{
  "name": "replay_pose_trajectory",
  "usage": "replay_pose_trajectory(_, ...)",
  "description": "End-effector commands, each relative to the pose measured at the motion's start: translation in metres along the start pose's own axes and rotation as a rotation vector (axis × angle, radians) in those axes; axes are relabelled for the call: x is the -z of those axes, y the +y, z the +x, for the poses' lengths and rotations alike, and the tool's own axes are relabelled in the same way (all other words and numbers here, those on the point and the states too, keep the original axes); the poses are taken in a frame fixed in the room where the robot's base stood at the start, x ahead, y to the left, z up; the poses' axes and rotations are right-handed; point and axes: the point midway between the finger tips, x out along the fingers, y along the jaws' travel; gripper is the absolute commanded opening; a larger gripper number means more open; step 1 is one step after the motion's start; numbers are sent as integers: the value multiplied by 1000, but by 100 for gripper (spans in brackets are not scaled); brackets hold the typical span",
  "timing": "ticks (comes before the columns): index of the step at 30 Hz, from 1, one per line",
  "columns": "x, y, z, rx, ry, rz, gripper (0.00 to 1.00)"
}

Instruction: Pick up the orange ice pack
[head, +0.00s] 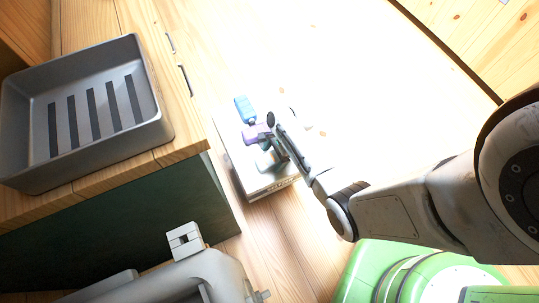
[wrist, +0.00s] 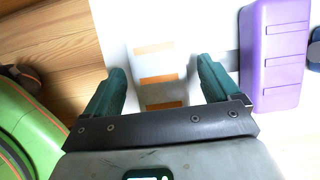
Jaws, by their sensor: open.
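A pale, partly see-through item with orange bands (wrist: 160,66), which looks like the orange ice pack, lies on a white surface (wrist: 117,22) in the wrist view. My gripper (wrist: 161,70) is open, with its two green fingers on either side of this item. I see no clear contact, and the item's near end runs behind the gripper's dark front bar. In the head view my gripper (head: 268,157) is over the low white stand (head: 256,184); I cannot make out the ice pack there.
A purple block-like item (wrist: 275,55) lies just right of the right finger, also in the head view (head: 257,133). A blue item (head: 244,109) is at the stand's far end. A grey tray (head: 150,85) sits on the wooden cabinet at left. Floor beyond the stand is clear.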

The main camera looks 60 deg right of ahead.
Motion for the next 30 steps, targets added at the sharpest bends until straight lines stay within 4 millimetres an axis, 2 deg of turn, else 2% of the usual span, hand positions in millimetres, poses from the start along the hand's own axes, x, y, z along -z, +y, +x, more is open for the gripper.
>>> replay_pose_trajectory(3, 0, 0, 10, 0, 0, -1, 89)
replay_pose_trajectory(11, 0, 0, 10, 1, 0, -1, 88)
replay_pose_trajectory(30, 0, 0, 10, 1, 0, -1, 27)
